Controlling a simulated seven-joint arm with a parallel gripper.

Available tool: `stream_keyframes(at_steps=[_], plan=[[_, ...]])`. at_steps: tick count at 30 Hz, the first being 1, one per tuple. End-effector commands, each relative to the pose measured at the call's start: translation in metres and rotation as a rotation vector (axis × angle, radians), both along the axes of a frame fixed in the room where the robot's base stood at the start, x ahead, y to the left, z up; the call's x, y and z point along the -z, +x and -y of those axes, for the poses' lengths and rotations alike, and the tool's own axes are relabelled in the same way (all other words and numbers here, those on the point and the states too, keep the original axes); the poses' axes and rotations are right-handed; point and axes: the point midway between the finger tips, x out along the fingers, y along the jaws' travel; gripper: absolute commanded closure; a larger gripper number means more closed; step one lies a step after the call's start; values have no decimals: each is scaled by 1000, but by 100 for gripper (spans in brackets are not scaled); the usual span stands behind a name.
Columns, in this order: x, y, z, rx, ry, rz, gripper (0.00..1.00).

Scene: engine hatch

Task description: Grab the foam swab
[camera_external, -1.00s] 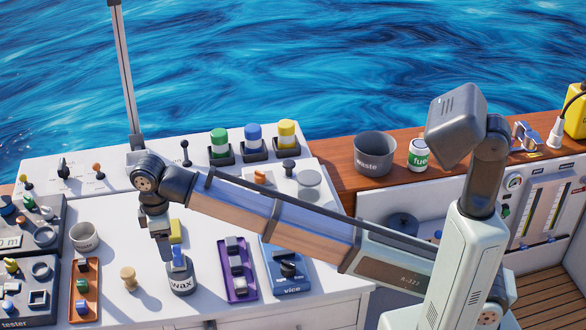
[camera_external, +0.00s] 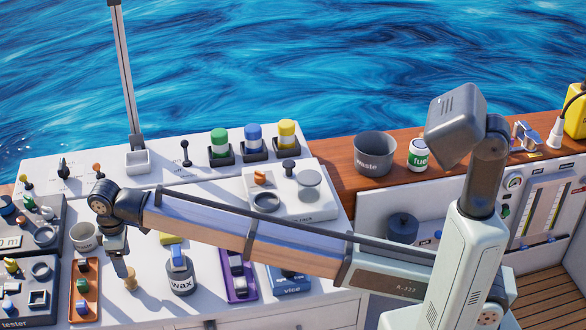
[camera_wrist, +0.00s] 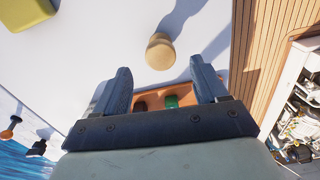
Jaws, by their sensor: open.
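A small tan piece with a rounded head (camera_external: 131,284), which seems to be the foam swab, stands upright on the white worktop. In the wrist view the tan piece (camera_wrist: 160,51) is just beyond my fingertips and apart from them. My gripper (camera_external: 121,267) is above and beside it, partly overlapping it in the outside view. In the wrist view my gripper (camera_wrist: 160,72) has its two fingers wide apart with nothing held between them.
An orange tray (camera_external: 97,310) with small items lies left of the tan piece. The grey wax pot (camera_external: 181,286) with a blue-topped item stands to its right. A grey cup (camera_external: 84,236) is behind. The yellow block (camera_wrist: 33,13) lies nearby.

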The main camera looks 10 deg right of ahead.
Motion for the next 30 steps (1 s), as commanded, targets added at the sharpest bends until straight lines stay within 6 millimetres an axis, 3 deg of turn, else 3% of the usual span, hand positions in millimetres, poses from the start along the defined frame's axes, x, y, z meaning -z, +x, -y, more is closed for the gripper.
stream_keyframes(at_steps=[3,11,21,30], plan=[[17,0,1,0,-1,0,28],[30,0,1,0,0,0,28],[71,-1,2,0,0,0,28],[75,-1,2,0,1,0,30]])
